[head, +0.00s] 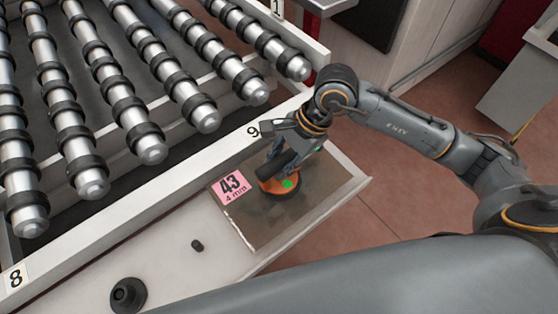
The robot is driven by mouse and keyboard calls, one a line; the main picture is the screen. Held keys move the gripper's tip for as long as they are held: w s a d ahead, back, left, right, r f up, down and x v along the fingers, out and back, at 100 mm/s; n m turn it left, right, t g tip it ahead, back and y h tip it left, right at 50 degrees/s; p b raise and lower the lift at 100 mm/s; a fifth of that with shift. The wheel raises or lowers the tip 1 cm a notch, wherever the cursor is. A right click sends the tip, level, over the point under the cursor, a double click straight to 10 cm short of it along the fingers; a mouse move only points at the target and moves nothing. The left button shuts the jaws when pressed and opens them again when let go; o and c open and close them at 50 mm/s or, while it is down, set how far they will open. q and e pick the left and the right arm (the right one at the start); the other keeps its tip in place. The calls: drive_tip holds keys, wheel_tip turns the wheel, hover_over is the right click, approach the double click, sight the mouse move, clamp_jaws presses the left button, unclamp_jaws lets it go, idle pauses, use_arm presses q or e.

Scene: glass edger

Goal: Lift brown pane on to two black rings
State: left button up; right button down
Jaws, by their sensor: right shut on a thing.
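The brown pane (325,185) is a see-through tinted sheet beside the roller bed, over the pale front ledge. It bears a pink label (232,187) reading "43 4 mm". An orange suction lifter (280,188) with a black handle and a green dot sits on the pane. My right gripper (277,165) is shut on the lifter's handle, partly hiding it. I cannot tell whether the pane touches the ledge. Black rings (73,124) circle the steel rollers at the upper left. My left gripper is out of view.
A white rail (130,207) marked 8 and 9 stands between rollers and pane. A black knob (128,294) and a small dark peg (197,245) are on the ledge (190,275). Reddish floor (400,180) lies to the right, with a grey cabinet (520,90) beyond.

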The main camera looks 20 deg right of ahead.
drive_tip(key=shift+f+b, duration=0.2)
drive_tip(key=shift+b, duration=0.2)
drive_tip(key=c, duration=1.1)
unclamp_jaws()
drive_tip(key=shift+o, duration=0.7)
drive_tip(key=shift+f, duration=0.15)
drive_tip(key=v, duration=1.2)
